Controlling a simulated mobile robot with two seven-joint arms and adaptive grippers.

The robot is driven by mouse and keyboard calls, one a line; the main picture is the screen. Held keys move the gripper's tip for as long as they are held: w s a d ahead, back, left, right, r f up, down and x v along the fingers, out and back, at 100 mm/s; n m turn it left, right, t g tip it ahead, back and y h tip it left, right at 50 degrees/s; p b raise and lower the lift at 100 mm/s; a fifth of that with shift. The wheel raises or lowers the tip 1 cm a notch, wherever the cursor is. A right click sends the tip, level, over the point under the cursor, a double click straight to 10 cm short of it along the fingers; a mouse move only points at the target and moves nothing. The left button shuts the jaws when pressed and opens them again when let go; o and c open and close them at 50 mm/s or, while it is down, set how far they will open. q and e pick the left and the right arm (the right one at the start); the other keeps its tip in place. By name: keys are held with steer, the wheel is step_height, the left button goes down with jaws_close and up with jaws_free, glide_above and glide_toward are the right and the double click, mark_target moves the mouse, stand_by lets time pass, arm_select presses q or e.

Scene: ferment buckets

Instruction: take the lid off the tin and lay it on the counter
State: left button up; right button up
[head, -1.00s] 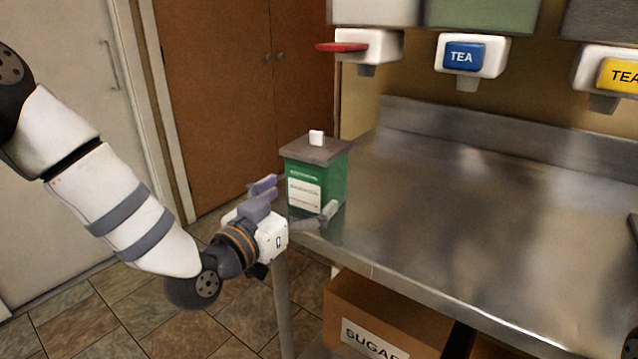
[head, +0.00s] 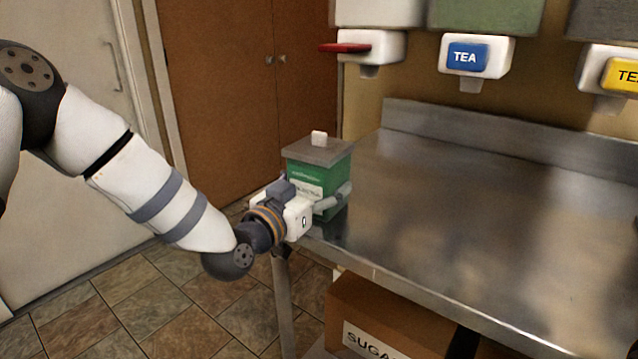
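The tin (head: 308,172) is a green square canister with a white label, upright on the near left corner of the metal counter (head: 450,230). Its grey-brown lid (head: 318,152) sits on top, with a white knob (head: 319,138). My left gripper (head: 312,192) is low at the tin's near side, well below the lid. Its fingers are spread, one at the tin's left and one along its right face, and the hand hides part of the label. I cannot tell whether the fingers touch the tin. My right gripper is out of view.
Dispensers with a red lever (head: 345,47), a blue TEA tag (head: 465,57) and a yellow tag (head: 622,76) hang above the counter's back. A SUGAR box (head: 385,318) is below the counter. The counter right of the tin is clear.

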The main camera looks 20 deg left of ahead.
mark_target(317, 162)
arm_select(q)
steer(key=shift+r, duration=0.1)
steer(key=shift+r, duration=0.3)
steer(key=r, duration=0.2)
steer(key=r+p, duration=0.1)
steer(key=shift+s+a+r, duration=0.1)
steer(key=shift+s+r, duration=0.15)
steer(key=shift+r, duration=0.15)
steer(key=s+a+r+p, duration=0.3)
steer(key=s+r, duration=0.5)
steer(key=s, duration=0.4)
steer(key=shift+s+a+r+p, duration=0.25)
steer(key=shift+s+a+p, duration=0.15)
steer(key=shift+a, duration=0.4)
steer(key=o, duration=0.6)
steer(key=shift+f, duration=0.15)
steer(key=c, duration=1.1)
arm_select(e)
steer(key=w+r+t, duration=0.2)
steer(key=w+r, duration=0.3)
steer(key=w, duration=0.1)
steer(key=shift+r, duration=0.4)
